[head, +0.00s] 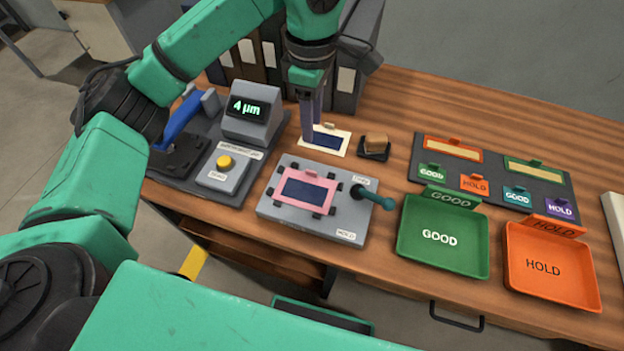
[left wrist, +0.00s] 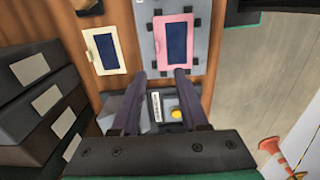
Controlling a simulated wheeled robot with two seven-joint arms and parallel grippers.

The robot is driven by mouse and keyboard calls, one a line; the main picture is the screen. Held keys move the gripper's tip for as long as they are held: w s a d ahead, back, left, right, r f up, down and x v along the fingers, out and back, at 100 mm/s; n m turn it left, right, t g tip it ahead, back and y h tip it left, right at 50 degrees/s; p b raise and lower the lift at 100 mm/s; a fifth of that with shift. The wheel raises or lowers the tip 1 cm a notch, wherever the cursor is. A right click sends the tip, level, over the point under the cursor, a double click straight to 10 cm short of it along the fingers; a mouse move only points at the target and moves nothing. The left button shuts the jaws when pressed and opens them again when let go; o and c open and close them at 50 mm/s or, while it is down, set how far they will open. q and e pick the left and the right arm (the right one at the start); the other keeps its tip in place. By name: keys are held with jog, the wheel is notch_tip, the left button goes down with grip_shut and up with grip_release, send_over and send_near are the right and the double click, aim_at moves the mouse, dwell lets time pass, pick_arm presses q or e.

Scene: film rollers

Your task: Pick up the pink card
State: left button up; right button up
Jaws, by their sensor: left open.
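The pink card (head: 307,188), a pink frame around a dark blue window, lies flat among small dark clips on a grey fixture plate (head: 270,208). It also shows in the left wrist view (left wrist: 176,43), beyond the fingertips. My left gripper (head: 311,132) points down behind the plate, by a cream card (head: 329,139) with a similar dark window. In the left wrist view my left gripper (left wrist: 160,74) has its fingers apart with nothing between them. It is apart from the pink card. My right gripper is not in view.
A dark lever (head: 372,197) stands at the plate's right end. A gauge reading 4 µm (head: 249,108) stands left. A green tray (head: 442,240) and an orange tray (head: 550,268) lie right. Dark binders (head: 348,80) stand behind. A small brown block (head: 375,143) sits near the cream card.

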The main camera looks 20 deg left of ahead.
aim_at(313, 172)
pick_arm(q)
jog(key=f, duration=0.5)
jog(key=f+p, duration=0.1)
jog(key=f, duration=0.4)
jog(key=f+p, duration=0.1)
jog(key=f, duration=0.5)
jog(key=shift+w, duration=0.25)
jog(key=shift+d, duration=0.1)
grip_shut()
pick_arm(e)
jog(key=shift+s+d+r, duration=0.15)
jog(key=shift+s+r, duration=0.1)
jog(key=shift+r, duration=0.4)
